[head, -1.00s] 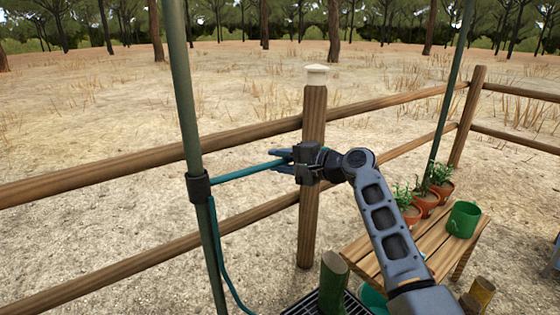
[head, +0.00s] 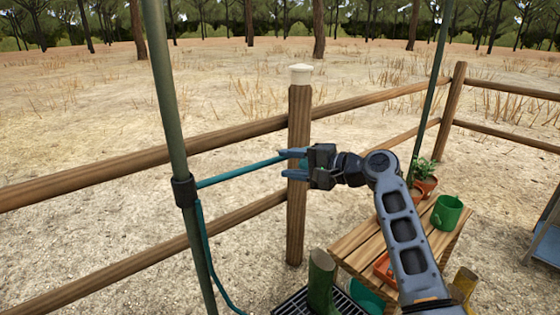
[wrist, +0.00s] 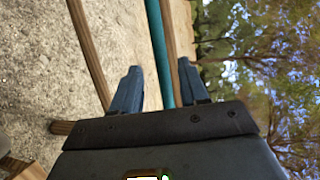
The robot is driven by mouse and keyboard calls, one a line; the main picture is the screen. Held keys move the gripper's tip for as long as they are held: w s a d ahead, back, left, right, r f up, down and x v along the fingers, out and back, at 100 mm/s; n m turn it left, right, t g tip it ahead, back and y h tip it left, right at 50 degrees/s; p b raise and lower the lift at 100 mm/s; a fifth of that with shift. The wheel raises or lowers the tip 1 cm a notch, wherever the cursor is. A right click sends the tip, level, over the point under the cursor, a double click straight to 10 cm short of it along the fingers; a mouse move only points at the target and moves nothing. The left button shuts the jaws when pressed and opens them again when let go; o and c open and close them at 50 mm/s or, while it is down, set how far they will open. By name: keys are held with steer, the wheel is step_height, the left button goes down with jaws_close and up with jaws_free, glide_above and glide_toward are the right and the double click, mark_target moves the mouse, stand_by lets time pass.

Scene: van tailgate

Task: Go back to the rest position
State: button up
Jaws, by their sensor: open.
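My gripper (head: 283,163) is open at the left end of my arm, in front of the wooden fence post (head: 298,215). A teal rod (head: 235,173) sticks out from a dark clamp (head: 184,190) on the green pole (head: 165,95) and reaches towards my fingers. In the wrist view the rod (wrist: 157,40) runs between my two open fingers (wrist: 158,65), with gaps on both sides. Its near end is partly hidden behind the gripper body. A teal hose (head: 205,250) hangs down from the clamp.
A wooden bench (head: 355,243) at the right holds a potted plant (head: 425,180) and a green can (head: 447,212). A green boot (head: 321,280) stands on a dark grate (head: 295,303) below. Fence rails (head: 110,160) run behind. The ground at left is clear.

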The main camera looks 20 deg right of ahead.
steer(key=shift+s+d, duration=0.1)
stand_by(0.4)
steer(key=s+a+f+h, duration=0.2)
steer(key=s+f+h, duration=0.3)
steer(key=s+f, duration=1.05)
steer(key=s+f+n+h, duration=0.15)
steer(key=s+f, duration=0.25)
steer(key=s, duration=0.5)
steer(key=s+f+n+h, duration=0.15)
steer(key=s+f, duration=0.25)
steer(key=s, duration=0.6)
steer(key=s+a+r+n+t+h, duration=0.1)
steer(key=s+r+n, duration=0.3)
steer(key=s+r, duration=0.6)
steer(key=s+a+r+n+t+h, duration=0.1)
steer(key=s+r+n, duration=0.4)
steer(key=s, duration=0.8)
step_height(320, 180, up, 13)
steer(key=p, duration=1.3)
steer(key=shift+d+r+m+p, duration=0.15)
steer(key=shift+m+p, duration=0.15)
steer(key=shift+p, duration=0.05)
steer(key=shift+w, duration=0.1)
